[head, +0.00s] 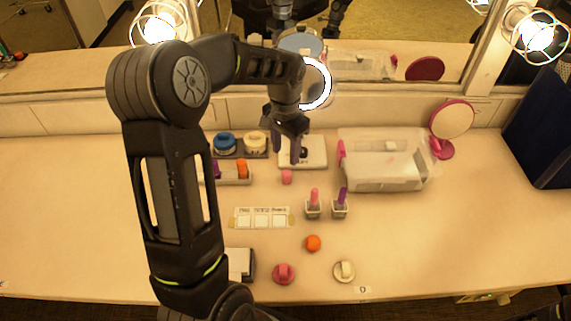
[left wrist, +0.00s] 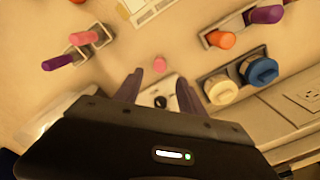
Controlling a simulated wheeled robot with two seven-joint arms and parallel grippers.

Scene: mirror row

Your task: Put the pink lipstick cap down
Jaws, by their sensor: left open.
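The pink lipstick cap (head: 287,177) is on the tabletop, just in front of a white case with a dark round mark (head: 312,160). In the left wrist view the cap (left wrist: 160,64) lies just beyond my fingertips, apart from them. My left gripper (head: 286,150) is open and empty, above and behind the cap over the white case; both fingers (left wrist: 158,88) show in the left wrist view. A pink lipstick (head: 315,197) and a purple lipstick (head: 342,196) stand in small holders to the right. My right gripper is not in view.
A labelled card (head: 262,218) lies in front-left of the cap. A clear box (head: 385,170) and pink mirror (head: 452,120) stand right. Blue and cream jars (head: 225,143) stand back left. Right tabletop is clear.

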